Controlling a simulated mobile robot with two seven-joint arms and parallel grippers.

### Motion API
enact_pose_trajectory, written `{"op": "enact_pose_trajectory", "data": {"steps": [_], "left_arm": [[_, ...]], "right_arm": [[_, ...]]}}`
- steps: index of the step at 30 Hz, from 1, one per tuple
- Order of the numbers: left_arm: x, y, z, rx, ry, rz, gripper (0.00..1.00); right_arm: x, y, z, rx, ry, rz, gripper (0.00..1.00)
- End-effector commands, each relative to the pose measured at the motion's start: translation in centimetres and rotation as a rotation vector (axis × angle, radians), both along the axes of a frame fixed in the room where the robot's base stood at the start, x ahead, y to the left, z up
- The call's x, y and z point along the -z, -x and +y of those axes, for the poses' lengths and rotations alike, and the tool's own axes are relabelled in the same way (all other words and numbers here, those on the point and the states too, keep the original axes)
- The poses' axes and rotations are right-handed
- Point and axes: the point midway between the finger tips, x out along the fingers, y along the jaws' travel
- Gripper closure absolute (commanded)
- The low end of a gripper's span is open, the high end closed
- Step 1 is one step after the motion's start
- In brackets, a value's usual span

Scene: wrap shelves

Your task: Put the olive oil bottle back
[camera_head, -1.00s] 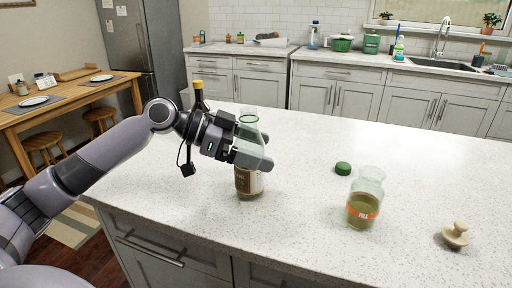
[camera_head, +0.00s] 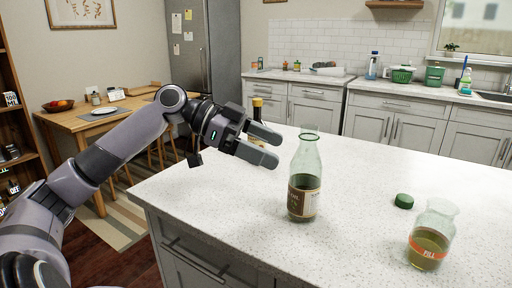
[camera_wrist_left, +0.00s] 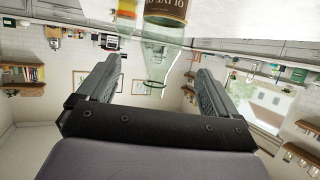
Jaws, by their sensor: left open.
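The olive oil bottle (camera_head: 304,190) is clear glass with a brown label and dark contents low inside. It stands upright and open-topped on the white speckled counter (camera_head: 370,190). My left gripper (camera_head: 279,147) is open and empty, just left of the bottle's upper part in the head view. In the left wrist view, which looks upside down, the bottle (camera_wrist_left: 166,10) shows its label at the top edge. Its neck lies between the two spread fingers in the picture, with a gap beyond them. My right gripper is not in view.
A glass jar (camera_head: 431,238) with an orange label and a green cap (camera_head: 404,201) stand right of the bottle. A dark bottle with a yellow cap (camera_head: 257,103) is partly hidden behind my left gripper. A wooden shelf (camera_head: 14,110) stands at the far left.

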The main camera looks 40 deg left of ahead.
Motion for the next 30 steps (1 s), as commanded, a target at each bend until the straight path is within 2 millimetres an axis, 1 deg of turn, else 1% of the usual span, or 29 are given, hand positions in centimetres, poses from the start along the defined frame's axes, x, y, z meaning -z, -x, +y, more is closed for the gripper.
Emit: {"op": "enact_pose_trajectory", "data": {"steps": [3,9,27,30], "left_arm": [[-0.2,0.5,0.8,-0.001,0.002,0.002,0.07],[-0.7,1.0,1.4,-0.001,0.003,0.000,0.07],[-0.7,1.1,1.5,0.000,0.001,0.000,0.07],[-1.2,1.1,1.5,0.000,0.001,0.000,0.07]], "right_arm": [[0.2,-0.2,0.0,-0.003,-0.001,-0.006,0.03],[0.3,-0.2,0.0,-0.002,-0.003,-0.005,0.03],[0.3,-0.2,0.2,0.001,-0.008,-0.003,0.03],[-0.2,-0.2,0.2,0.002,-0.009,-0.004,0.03]]}}
